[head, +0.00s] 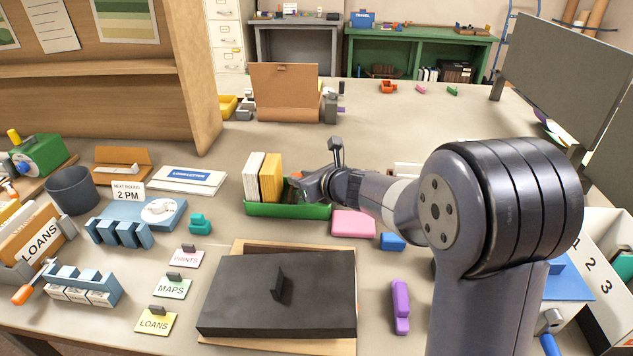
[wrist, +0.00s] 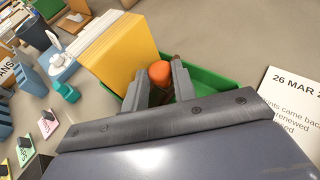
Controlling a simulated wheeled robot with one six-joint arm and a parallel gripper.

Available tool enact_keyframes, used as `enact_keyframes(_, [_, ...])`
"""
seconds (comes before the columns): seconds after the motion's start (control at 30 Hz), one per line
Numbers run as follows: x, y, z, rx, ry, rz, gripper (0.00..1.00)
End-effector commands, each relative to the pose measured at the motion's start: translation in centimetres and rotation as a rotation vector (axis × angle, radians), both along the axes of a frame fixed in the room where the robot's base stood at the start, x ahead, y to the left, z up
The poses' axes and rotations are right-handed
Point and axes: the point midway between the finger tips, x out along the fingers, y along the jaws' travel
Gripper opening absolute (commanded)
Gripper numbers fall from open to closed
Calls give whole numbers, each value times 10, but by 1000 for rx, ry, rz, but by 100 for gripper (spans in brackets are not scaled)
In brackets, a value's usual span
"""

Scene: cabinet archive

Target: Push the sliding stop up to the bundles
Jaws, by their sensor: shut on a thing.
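A green tray (head: 262,210) holds upright bundles: a white one (head: 252,172) at its left end and a yellow one (head: 271,177) beside it. In the wrist view the yellow bundle (wrist: 125,52) stands left of my gripper (wrist: 157,82). The sliding stop shows there as an orange knob (wrist: 160,72) between my two fingers; my gripper is shut on it. In the head view my gripper (head: 302,183) is low over the right part of the tray, close to the yellow bundle. The stop's lower part is hidden, so I cannot tell whether it touches the bundle.
A pink block (head: 352,223) and a blue block (head: 393,241) lie right of the tray. A dark box lid (head: 235,300) with a handle lies in front. Teal pieces (head: 200,224) and a blue rack (head: 120,232) stand to the left. The table behind the tray is mostly clear.

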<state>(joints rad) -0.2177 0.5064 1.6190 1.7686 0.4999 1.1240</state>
Motion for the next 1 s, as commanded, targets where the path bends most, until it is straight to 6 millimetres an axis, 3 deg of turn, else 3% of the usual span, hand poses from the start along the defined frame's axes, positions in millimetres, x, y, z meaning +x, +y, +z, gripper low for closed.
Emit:
enact_keyframes(0.27, [0, 1, 0, -1, 2, 0, 0])
enact_keyframes(0.3, [0, 1, 0, -1, 2, 0, 28])
enact_keyframes(0.53, [0, 1, 0, 0, 1, 0, 46])
enact_keyframes(0.83, [-2, -1, 1, -1, 0, -1, 47])
enact_keyframes(1.0, [-14, -13, 9, 1, 0, -1, 47])
